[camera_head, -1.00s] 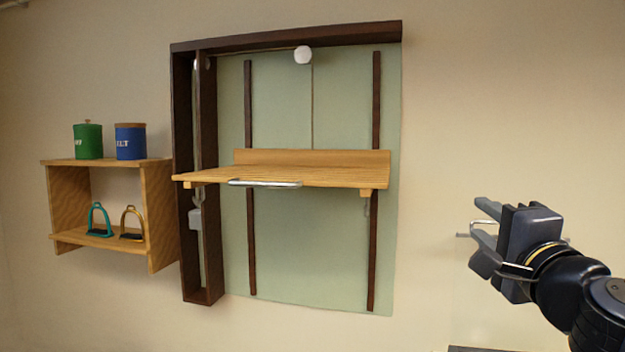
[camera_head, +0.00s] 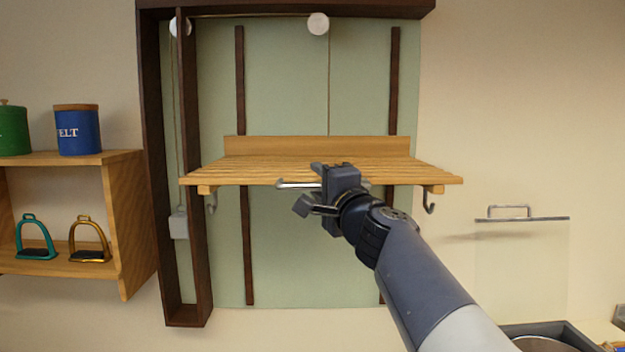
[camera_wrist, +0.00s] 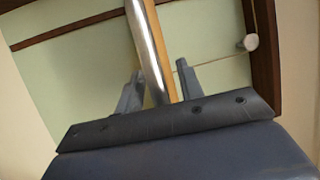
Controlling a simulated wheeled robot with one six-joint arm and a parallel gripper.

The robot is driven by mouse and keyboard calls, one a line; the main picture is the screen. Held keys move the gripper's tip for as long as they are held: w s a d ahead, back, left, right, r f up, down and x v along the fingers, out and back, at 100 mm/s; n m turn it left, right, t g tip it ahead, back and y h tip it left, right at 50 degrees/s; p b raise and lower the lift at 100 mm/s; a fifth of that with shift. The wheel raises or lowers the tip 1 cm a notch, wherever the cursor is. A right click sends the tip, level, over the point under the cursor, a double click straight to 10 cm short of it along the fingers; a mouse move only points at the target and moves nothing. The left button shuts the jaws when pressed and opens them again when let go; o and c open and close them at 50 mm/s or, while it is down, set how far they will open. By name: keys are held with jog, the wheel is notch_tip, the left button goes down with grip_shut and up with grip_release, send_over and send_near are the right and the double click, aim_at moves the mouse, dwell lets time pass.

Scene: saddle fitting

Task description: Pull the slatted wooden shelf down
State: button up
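The slatted wooden shelf (camera_head: 390,172) is level on the pale green wall panel, partway up between the ends of two dark vertical rails. A metal bar handle (camera_head: 296,184) runs along its front edge; in the wrist view the handle (camera_wrist: 147,40) passes between my fingers. My gripper (camera_head: 312,186) is at the shelf's front edge, over the right part of the handle. In the wrist view my gripper (camera_wrist: 158,82) has its fingers apart, one on each side of the bar, with small gaps showing. My gripper hides the handle's right end.
A grey weight (camera_head: 179,224) hangs in the dark frame (camera_head: 152,180) at left. A white pulley (camera_head: 318,23) is above. A small wooden wall shelf (camera_head: 125,215) holds tins and stirrups at left. A clear panel (camera_head: 520,265) and a dark bin (camera_head: 555,335) are at right.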

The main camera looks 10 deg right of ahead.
jog(key=shift+d, duration=0.1)
jog(key=c, duration=0.4)
jog(key=shift+r, duration=0.2)
grip_shut()
